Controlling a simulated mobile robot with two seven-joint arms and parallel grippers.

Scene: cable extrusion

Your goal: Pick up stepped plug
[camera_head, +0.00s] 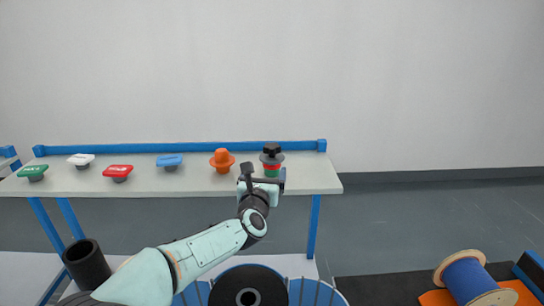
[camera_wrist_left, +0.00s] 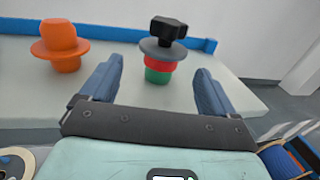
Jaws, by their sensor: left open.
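The stepped plug (camera_head: 271,158) stands upright near the right end of the white table. It has a black knob on top, a wide grey flange, a red step and a green step at the bottom. My left gripper (camera_head: 264,173) is open and faces it from the near side. In the left wrist view the plug (camera_wrist_left: 160,62) shows between the two spread fingers of my left gripper (camera_wrist_left: 159,70), toward their tips, and neither finger touches it. The lowest part of the plug is partly hidden by the gripper in the head view. My right gripper is not in view.
An orange flanged plug (camera_head: 222,160) stands just left of my gripper. Farther left are blue (camera_head: 169,161), red (camera_head: 118,171), white (camera_head: 81,160) and green (camera_head: 33,171) handled pieces. A blue rail (camera_head: 180,147) runs along the table's back edge. A blue cable spool (camera_head: 468,280) is at lower right.

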